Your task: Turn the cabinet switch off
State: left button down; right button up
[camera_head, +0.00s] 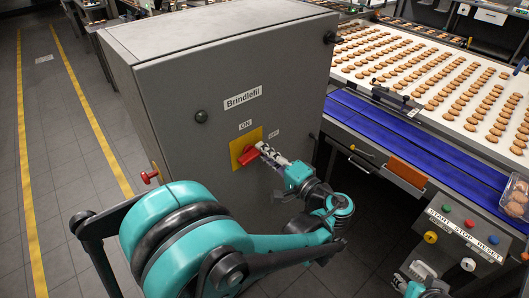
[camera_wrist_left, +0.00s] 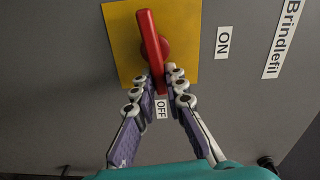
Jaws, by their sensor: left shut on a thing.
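The red cabinet switch (camera_head: 249,156) sits on a yellow plate (camera_head: 237,146) on the front of the grey cabinet (camera_head: 160,100). My left gripper (camera_head: 268,154) is shut on the switch handle; in the left wrist view its fingers (camera_wrist_left: 159,92) lie on both sides of the lower end of the red handle (camera_wrist_left: 151,45). The handle lies about level, its gripped end toward the OFF label (camera_head: 273,133). The ON label (camera_head: 245,125) is above the plate. The fingers partly cover the handle end. My right gripper (camera_head: 418,272) shows only partly at the bottom right.
A panel with START, STOP and RESET buttons (camera_head: 464,232) stands at the lower right. A blue conveyor (camera_head: 400,135) and a white belt of biscuits lie behind it. A red knob (camera_head: 148,177) sticks out at the cabinet's left. The floor at the left is clear.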

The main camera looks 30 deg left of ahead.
pick_arm(q)
jog(key=shift+f+m, duration=0.25)
jog(key=shift+m, duration=0.45)
jog(key=c, duration=1.6)
grip_release()
jog(key=shift+o, duration=0.2)
jog(key=v, duration=1.2)
